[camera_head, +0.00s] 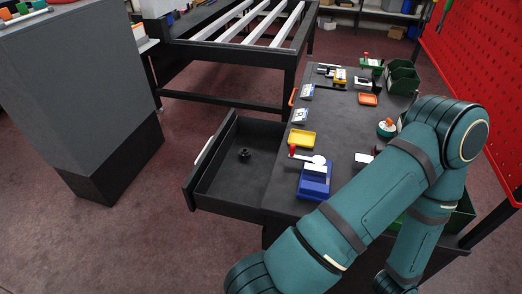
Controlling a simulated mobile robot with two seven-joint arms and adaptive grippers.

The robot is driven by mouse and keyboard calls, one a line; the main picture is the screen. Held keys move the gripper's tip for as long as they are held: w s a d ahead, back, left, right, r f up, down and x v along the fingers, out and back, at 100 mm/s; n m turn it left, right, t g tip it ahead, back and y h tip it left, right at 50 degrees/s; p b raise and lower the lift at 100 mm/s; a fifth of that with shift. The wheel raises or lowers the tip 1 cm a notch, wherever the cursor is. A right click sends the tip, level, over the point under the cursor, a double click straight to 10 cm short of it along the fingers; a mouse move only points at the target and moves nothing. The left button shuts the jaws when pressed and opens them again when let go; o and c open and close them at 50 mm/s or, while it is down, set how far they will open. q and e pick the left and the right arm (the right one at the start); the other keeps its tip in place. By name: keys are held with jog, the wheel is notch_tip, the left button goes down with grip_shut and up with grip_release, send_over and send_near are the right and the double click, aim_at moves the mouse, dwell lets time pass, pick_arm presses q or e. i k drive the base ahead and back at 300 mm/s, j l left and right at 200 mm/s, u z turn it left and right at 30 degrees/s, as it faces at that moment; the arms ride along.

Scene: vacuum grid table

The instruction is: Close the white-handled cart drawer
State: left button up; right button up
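The cart drawer (220,199) stands pulled out to the left from under the cart's dark top (338,131). Its white handle (205,151) is on the outer face of the drawer front, at the left. A small dark round part (244,154) lies inside on the drawer floor. One teal arm of mine crosses the right side of the view and covers the cart's near right part. No gripper shows in this view, and no contact with the drawer or handle is visible.
The cart top holds a blue device (314,181), a yellow tray (301,138), an orange tray (368,99) and green bins (402,77). A grey cabinet (75,85) stands left. Open floor (150,225) lies left of the drawer. A red pegboard (480,70) stands right.

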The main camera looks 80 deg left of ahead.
aim_at(221, 182)
jog(key=k+j+u, duration=0.1)
jog(key=u, duration=0.4)
jog(key=k+j+u, duration=0.15)
jog(key=u, duration=0.3)
jog(key=k+j+u, duration=0.15)
jog(key=j, duration=0.15)
jog(key=j+u, duration=0.2)
jog(key=k+j+u, duration=0.15)
jog(key=j, duration=0.25)
jog(key=k+j, duration=0.1)
jog(key=j, duration=0.3)
jog(key=k+j, duration=0.1)
jog(key=j, duration=0.25)
jog(key=k+j+u, duration=0.1)
jog(key=j, duration=0.7)
jog(key=i+j+z, duration=0.1)
jog(key=i+j, duration=0.25)
jog(key=i, duration=0.1)
